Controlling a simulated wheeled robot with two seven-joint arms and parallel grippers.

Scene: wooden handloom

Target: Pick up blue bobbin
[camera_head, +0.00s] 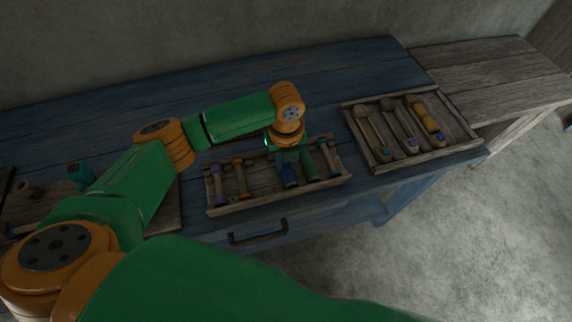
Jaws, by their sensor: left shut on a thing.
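The blue bobbin (289,176) is in the small wooden tray (262,201) at the middle of the blue table. My left gripper (287,160) points down over the tray and is shut on the blue bobbin. The gripper hides the bobbin's upper part, and I cannot tell whether the bobbin is clear of the tray floor. My right gripper is not in view.
The same tray holds a purple-ended bobbin (218,186), an orange-ended one (240,180) and a teal-ended one (328,157). Another tray (396,158) with tools is at right. The table's back is clear.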

